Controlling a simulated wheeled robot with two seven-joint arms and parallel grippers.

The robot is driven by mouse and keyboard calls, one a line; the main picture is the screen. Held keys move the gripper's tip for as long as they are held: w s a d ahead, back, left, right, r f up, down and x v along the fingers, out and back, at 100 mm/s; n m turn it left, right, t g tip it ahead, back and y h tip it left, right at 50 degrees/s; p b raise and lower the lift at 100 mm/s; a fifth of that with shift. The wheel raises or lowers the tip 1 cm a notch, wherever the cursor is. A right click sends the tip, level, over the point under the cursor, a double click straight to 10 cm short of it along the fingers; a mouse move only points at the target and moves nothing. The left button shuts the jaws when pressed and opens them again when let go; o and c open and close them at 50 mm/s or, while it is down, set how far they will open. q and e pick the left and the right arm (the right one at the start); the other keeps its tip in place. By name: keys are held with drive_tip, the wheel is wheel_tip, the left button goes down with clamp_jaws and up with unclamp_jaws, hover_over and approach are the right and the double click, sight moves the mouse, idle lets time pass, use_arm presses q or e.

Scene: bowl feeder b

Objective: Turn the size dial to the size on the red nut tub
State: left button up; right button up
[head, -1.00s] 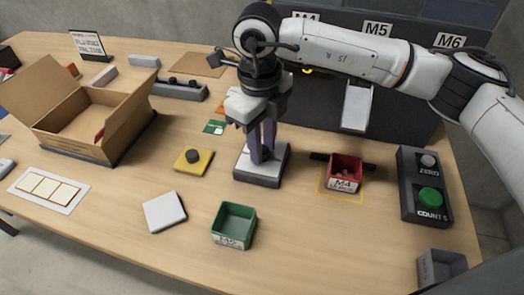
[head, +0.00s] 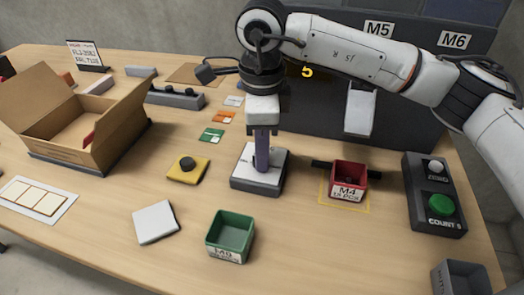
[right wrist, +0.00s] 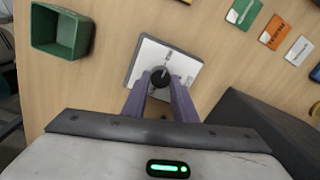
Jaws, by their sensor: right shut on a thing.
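The size dial is a black knob (right wrist: 160,76) on a white-topped block (head: 244,180) in the middle of the table. My right gripper (right wrist: 159,86) points down over the block, its purple fingers shut on the knob from both sides. In the head view the fingers hide most of the knob. Small marks on the block's top are too small to read. The red nut tub (head: 349,181) stands to the right of the block in a yellow outline, and its label reads M4. My left gripper is not in view.
A green tub (head: 231,236) labelled M5 or similar stands in front. A box with a green COUNT button (head: 441,205) is at the right. A yellow pad (head: 188,170) and a white square (head: 155,222) lie left. An open carton (head: 80,140) stands far left.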

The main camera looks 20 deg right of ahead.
drive_tip(key=shift+r, duration=0.1)
idle(0.3)
drive_tip(key=o, duration=1)
drive_tip(key=shift+o, duration=0.2)
wheel_tip(320, 180, up, 10)
drive_tip(key=shift+s, duration=0.25)
